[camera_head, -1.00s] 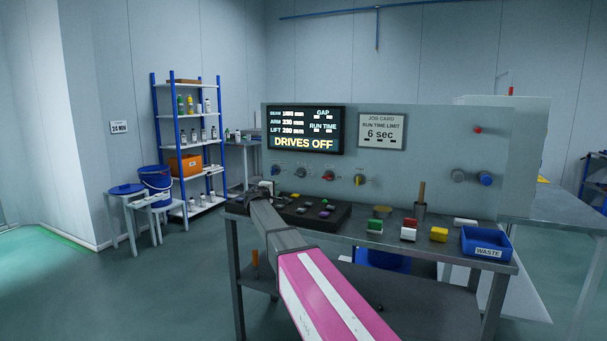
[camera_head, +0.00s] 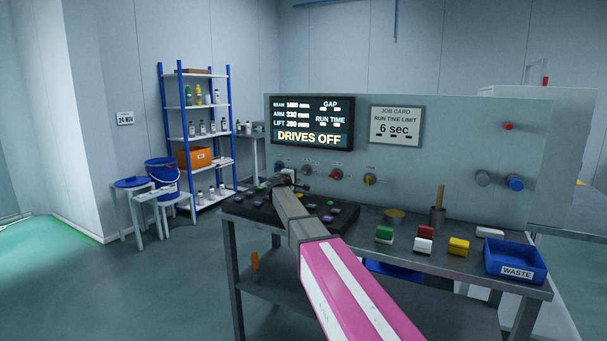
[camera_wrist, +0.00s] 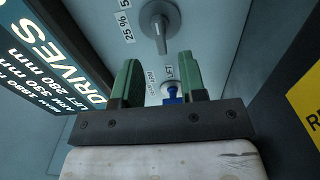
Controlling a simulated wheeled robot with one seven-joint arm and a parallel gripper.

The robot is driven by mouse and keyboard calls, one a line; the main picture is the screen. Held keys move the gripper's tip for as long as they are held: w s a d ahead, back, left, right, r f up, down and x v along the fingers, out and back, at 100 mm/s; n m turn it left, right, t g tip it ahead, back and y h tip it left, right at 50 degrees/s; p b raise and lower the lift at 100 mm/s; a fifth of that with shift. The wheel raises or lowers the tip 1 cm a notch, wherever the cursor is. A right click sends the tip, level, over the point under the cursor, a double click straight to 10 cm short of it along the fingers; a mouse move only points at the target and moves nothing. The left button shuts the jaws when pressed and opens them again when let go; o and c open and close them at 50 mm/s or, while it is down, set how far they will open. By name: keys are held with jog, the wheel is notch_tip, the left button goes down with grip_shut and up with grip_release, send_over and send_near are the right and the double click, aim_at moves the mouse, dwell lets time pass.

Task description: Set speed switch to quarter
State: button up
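A grey rotary switch (camera_wrist: 157,22) with a "25 %" label and another partly cut-off label beside it shows at the top of the wrist view, beyond the fingertips. It appears to be the speed switch, and its setting is unclear. My gripper (camera_wrist: 158,60) is open, with two green fingers apart and nothing between them. A blue knob (camera_wrist: 172,91) labelled "LIFT" shows farther back between the fingers. In the head view my gripper (camera_head: 288,180) is small, near the panel's lower left, close to the row of knobs. A grey knob (camera_head: 307,168) shows there just above and right of it.
The panel display (camera_head: 312,123) reads "DRIVES OFF". The bench holds a dark pad with small pieces under my arm, coloured blocks (camera_head: 458,246) and a blue waste tray (camera_head: 515,258).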

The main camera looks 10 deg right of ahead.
aim_at(302, 172)
jog(key=x, duration=0.7)
jog(key=shift+c, duration=0.3)
grip_shut()
